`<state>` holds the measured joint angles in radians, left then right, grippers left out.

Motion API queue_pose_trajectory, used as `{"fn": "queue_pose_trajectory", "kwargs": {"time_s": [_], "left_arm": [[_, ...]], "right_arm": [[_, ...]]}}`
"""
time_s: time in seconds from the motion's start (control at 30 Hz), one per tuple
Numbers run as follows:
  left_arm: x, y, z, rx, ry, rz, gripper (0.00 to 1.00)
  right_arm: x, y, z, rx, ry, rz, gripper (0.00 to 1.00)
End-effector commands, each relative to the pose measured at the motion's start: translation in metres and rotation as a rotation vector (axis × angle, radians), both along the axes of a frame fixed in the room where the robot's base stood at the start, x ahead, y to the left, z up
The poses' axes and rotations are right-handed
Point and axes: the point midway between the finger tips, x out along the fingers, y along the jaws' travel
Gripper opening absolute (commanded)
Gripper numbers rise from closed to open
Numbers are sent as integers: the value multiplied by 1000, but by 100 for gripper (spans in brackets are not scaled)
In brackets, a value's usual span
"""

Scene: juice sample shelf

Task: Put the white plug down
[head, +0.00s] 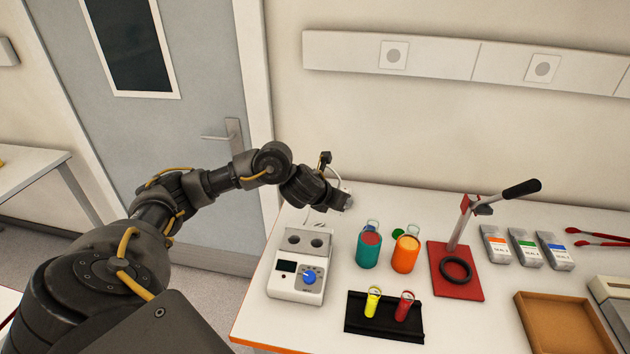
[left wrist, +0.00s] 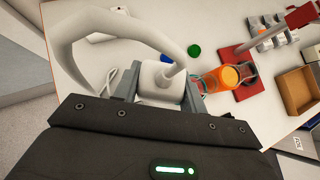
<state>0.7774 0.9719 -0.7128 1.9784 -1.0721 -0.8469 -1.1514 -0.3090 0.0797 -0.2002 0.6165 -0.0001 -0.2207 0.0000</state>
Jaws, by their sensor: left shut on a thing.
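My left gripper (head: 340,200) is above the back left part of the table, behind the device with two holes. In the left wrist view the gripper (left wrist: 159,88) is shut on the white plug (left wrist: 157,80), a pale block between its two grey fingers. A thick white cable runs from the plug and arcs up to the left. In the head view the plug is mostly hidden by the gripper, with a bit of white cable (head: 334,172) showing above it. My right gripper is in neither view.
The two-hole device (head: 296,290) stands at the table's left edge. Teal (head: 368,251) and orange (head: 405,254) containers stand right of it. A black rack (head: 385,328) holds a yellow and a red tube. A red lever press (head: 455,285), sachets (head: 526,249) and a brown tray (head: 562,325) are further right.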

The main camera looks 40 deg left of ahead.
Motion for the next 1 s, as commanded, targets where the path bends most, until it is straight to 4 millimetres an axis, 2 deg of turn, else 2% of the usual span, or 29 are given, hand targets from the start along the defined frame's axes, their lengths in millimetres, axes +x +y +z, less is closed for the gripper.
{"fn": "queue_pose_trajectory", "kwargs": {"time_s": [0.03,0.2,0.3,0.4,0.5,0.57,0.63,0.7,1.0], "left_arm": [[-8,-31,3,-7,-4,-82,10],[-46,-132,12,-17,-6,-379,10],[-71,-183,16,-16,-9,-540,10],[-92,-223,19,-10,-15,-673,10],[-112,-254,18,-1,-19,-787,10],[-122,-271,15,4,-22,-848,10],[-133,-289,4,11,-23,-913,10],[-139,-297,-11,17,-22,-948,10],[-144,-304,-60,18,-19,-972,10]], "right_arm": [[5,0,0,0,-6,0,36],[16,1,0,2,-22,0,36],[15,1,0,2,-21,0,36],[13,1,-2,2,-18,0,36],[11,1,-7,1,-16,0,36],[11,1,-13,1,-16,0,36],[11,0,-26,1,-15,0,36],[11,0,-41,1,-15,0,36],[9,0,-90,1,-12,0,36]]}}
